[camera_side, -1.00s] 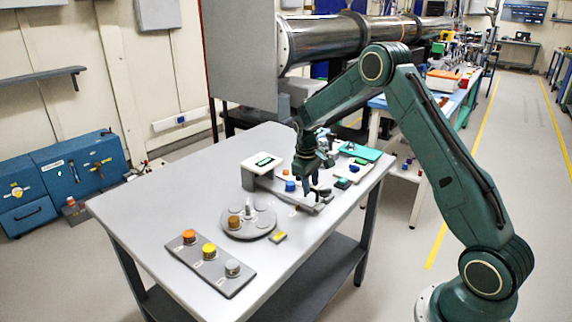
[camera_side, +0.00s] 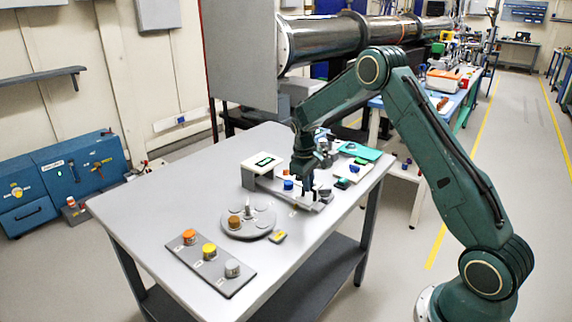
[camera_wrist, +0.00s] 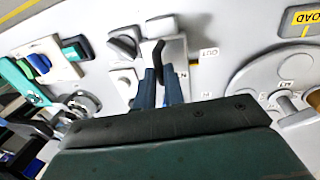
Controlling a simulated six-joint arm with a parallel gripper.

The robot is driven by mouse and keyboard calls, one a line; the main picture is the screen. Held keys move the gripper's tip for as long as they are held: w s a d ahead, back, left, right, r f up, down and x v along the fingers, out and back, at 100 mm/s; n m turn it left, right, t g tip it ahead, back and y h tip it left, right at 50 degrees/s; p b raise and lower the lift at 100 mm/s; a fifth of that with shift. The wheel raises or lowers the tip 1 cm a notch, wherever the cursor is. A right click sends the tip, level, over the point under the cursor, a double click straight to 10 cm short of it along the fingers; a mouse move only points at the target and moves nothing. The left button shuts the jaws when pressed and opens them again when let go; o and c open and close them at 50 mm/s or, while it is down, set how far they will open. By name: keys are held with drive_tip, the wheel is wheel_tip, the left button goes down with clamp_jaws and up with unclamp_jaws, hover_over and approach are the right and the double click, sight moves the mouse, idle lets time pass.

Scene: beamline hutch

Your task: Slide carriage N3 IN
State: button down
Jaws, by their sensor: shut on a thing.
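The carriage (camera_wrist: 174,43) is a pale grey block on a grey slide, with a dark upright handle (camera_wrist: 157,50). My gripper (camera_wrist: 158,75) is shut on this handle in the wrist view, its two blue-grey fingers on either side. An OUT label (camera_wrist: 208,55) lies just right of the carriage there. A small label (camera_wrist: 182,71) beside the fingers is partly covered, and I cannot read it fully. In the side view my gripper (camera_side: 309,196) is low over the slide unit at the table's right part and hides most of the carriage.
A round grey turntable (camera_side: 240,234) stands left of the slide. A plate with orange, yellow and grey knobs (camera_side: 217,271) lies at the front. A grey box with a green display (camera_side: 264,163) stands behind, and a green tray (camera_side: 358,151) lies farther right. The left table is clear.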

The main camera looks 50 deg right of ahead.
sight(298, 194)
drive_tip(key=shift+w, duration=1.95)
drive_tip(key=c, duration=1.5)
unclamp_jaws()
drive_tip(key=shift+r, duration=0.1)
drive_tip(key=a+r, duration=0.1)
drive_tip(key=r, duration=0.3)
drive_tip(key=a+r, duration=0.1)
drive_tip(key=r, duration=0.8)
drive_tip(key=shift+a+r, duration=0.2)
drive_tip(key=shift+a, duration=0.2)
